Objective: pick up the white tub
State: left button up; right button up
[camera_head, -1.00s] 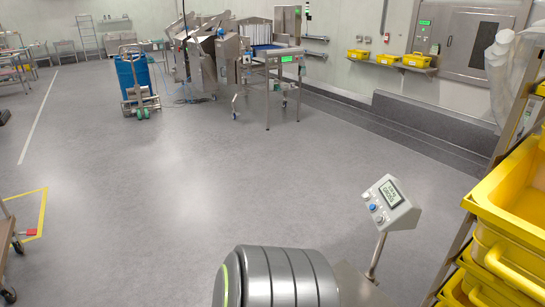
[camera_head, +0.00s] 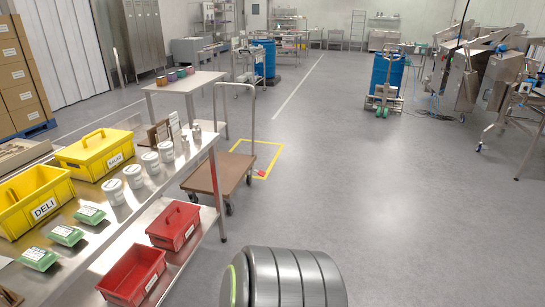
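Several small white tubs stand in a slanting row on the steel table at the left. The nearest is a white tub (camera_head: 114,191), then another white tub (camera_head: 134,176), with more behind, the farthest near a white tub (camera_head: 166,151). I cannot tell which one the task means. Neither of my grippers is in view, so nothing shows of their state or of anything held.
The steel table (camera_head: 207,142) also bears yellow crates marked DELI (camera_head: 42,207) and SALAD (camera_head: 116,155) and green packs (camera_head: 66,235). Red bins (camera_head: 175,224) sit on its lower shelf. A brown cart (camera_head: 218,172) stands beyond. The floor (camera_head: 400,200) at right is clear.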

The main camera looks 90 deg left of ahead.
aim_at(112, 188)
jog(key=u, duration=3.95)
